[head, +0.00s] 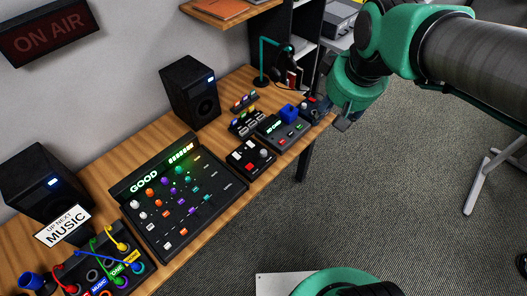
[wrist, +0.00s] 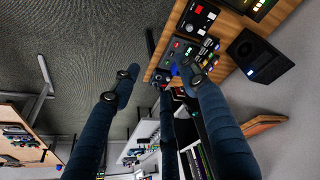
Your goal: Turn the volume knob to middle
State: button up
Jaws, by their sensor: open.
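My gripper (head: 345,122) hangs past the right end of the desk, apart from the desk devices. I cannot tell which knob is the volume knob. A small black box (head: 240,163) carries red and white buttons and a pale round knob (head: 264,153); the box also shows in the wrist view (wrist: 208,23). A dark device (head: 268,128) with a green display and a blue block (head: 289,112) lies beyond it. A small dark unit (head: 312,103) sits near the desk's right end.
A large mixer panel (head: 160,238) reading GOOD fills the middle of the wooden desk (head: 215,134). Two black speakers (head: 190,92) (head: 48,180) stand along the wall. A patch box with coloured cables (head: 100,267) is at lower left. Open carpet (head: 400,200) lies right of the desk.

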jog(key=w+a+f+n+g, duration=0.1)
jog(key=w+a+f+n, duration=0.15)
jog(key=w+f, duration=0.4)
jog(key=n+g+b, duration=0.3)
jog(key=n, duration=0.4)
send_over(263, 152)
notch_tip(263, 152, down, 28)
jog(key=shift+r, duration=0.15)
jog(key=shift+w+d, duration=0.1)
notch_tip(263, 152, down, 14)
jog(key=shift+r+b, duration=0.1)
jog(key=shift+b, duration=1.1)
grip_shut()
